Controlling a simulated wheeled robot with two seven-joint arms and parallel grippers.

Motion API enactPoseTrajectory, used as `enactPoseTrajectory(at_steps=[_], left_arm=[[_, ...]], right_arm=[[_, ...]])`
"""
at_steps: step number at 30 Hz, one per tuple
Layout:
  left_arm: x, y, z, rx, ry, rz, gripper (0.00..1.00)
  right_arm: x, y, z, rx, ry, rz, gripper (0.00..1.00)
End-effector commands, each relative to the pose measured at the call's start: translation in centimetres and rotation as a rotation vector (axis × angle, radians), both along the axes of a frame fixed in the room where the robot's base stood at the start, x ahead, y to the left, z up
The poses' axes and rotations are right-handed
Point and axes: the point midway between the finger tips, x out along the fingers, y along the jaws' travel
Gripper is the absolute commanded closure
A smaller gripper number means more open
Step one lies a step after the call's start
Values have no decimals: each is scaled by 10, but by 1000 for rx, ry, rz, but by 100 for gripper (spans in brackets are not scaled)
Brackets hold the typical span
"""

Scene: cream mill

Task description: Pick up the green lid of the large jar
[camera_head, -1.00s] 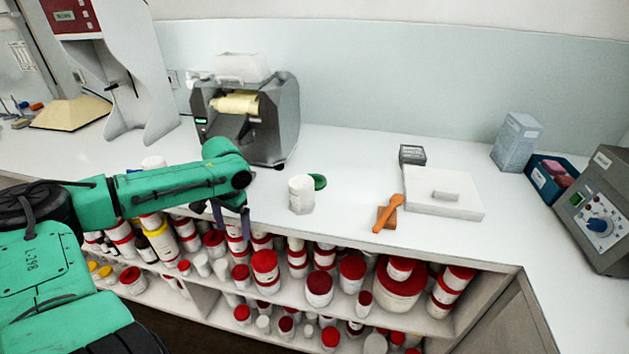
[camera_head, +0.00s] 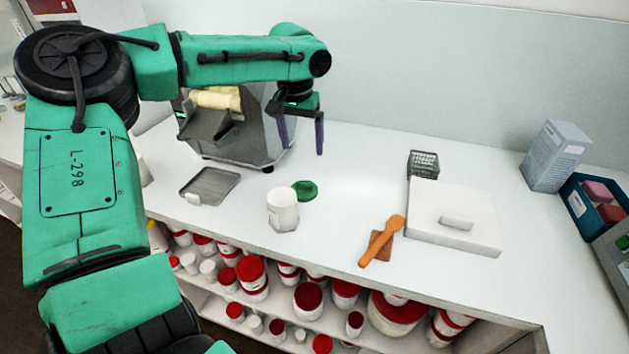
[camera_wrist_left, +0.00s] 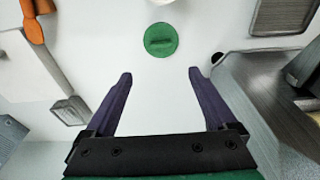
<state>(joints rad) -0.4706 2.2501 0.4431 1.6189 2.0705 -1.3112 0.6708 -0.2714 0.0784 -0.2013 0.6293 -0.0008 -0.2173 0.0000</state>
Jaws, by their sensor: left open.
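The green lid (camera_head: 306,190) lies flat on the white counter, just behind and to the right of the white jar (camera_head: 283,210). In the left wrist view the lid (camera_wrist_left: 161,40) is a green disc with a raised bar across it. Only the edge of the white jar (camera_wrist_left: 160,2) shows there, at the top. My left gripper (camera_head: 301,147) is open and empty, pointing down above the counter behind the lid. In the left wrist view the lid lies beyond the two purple fingers (camera_wrist_left: 160,76), roughly centred between them. My right gripper is not in view.
A grey machine (camera_head: 240,135) stands behind and left, with a grey tray (camera_head: 211,186) in front. Red-lidded jars fill the shelves below.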

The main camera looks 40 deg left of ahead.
Motion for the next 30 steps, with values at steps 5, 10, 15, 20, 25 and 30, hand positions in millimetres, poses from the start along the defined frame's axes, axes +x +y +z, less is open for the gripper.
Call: enactPoseTrajectory(at_steps=[5,10,15,20,25,30], left_arm=[[5,3,-47,2,7,-1,10],[9,4,-75,1,5,-2,10],[12,5,-101,4,9,-2,10],[16,6,-126,1,4,-2,10],[17,6,-128,0,1,-2,10],[17,6,-128,0,1,-2,63]], right_arm=[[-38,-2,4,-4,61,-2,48],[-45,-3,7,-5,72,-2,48],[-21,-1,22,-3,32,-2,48],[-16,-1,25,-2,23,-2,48],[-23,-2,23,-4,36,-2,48],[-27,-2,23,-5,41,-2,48]])
